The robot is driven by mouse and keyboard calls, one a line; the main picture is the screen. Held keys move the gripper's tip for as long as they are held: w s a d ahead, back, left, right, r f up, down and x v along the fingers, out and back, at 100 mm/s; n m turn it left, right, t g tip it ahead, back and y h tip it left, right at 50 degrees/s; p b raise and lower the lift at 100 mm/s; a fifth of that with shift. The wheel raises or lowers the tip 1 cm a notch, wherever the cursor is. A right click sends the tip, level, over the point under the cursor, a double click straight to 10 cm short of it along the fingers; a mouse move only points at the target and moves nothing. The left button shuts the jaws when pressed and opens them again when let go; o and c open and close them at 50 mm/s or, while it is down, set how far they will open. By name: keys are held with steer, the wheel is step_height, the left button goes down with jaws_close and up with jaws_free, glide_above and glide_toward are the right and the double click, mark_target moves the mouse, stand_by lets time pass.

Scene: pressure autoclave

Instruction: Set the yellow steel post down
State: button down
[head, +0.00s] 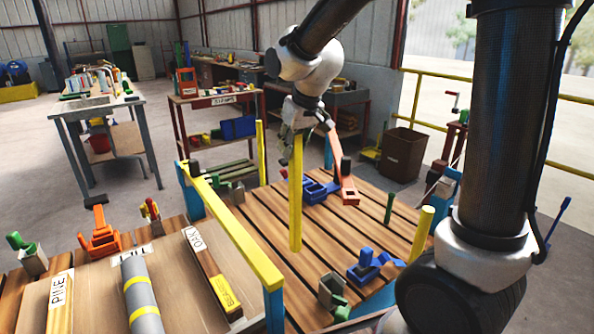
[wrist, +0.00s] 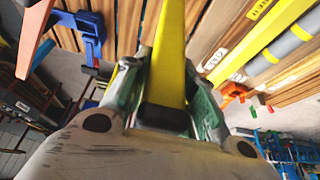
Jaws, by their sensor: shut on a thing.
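The yellow steel post (head: 296,195) is upright in the head view, over the slatted wooden deck (head: 262,225). My gripper (head: 297,130) is shut on its upper end. The post's lower end appears at or just above the deck boards; I cannot tell whether it touches. In the wrist view the post (wrist: 170,45) runs away between the green fingers of my gripper (wrist: 168,95), with a dark part at its near end. The fingertips' contact is partly hidden in the head view.
A yellow rail (head: 232,230) on blue posts borders the deck at left. A blue clamp (head: 372,265), a grey-green vise (head: 333,292) and a short yellow post (head: 421,235) stand on the right part. Blue and orange tools (head: 318,190) lie just behind the held post.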

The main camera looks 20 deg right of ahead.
mark_target(292, 161)
steer(key=shift+f, duration=2.15)
steer(key=c, duration=1.2)
jaws_free()
steer(key=shift+f, duration=0.15)
steer(key=shift+o, duration=0.2)
steer(key=v, duration=1.1)
steer(key=shift+d+r, duration=0.1)
steer(key=shift+r, duration=0.2)
steer(key=shift+s+r, duration=0.2)
steer(key=shift+r, duration=0.15)
steer(key=s+d+f+m, duration=0.1)
steer(key=s+d, duration=0.6)
steer(key=s, duration=0.4)
steer(key=s+d+f+m+h, duration=0.1)
steer(key=s+d+m, duration=0.1)
steer(key=s+d, duration=0.5)
steer(key=s, duration=0.4)
steer(key=shift+s+f+m, duration=0.15)
steer(key=shift+s+m, duration=0.15)
steer(key=shift+s, duration=0.05)
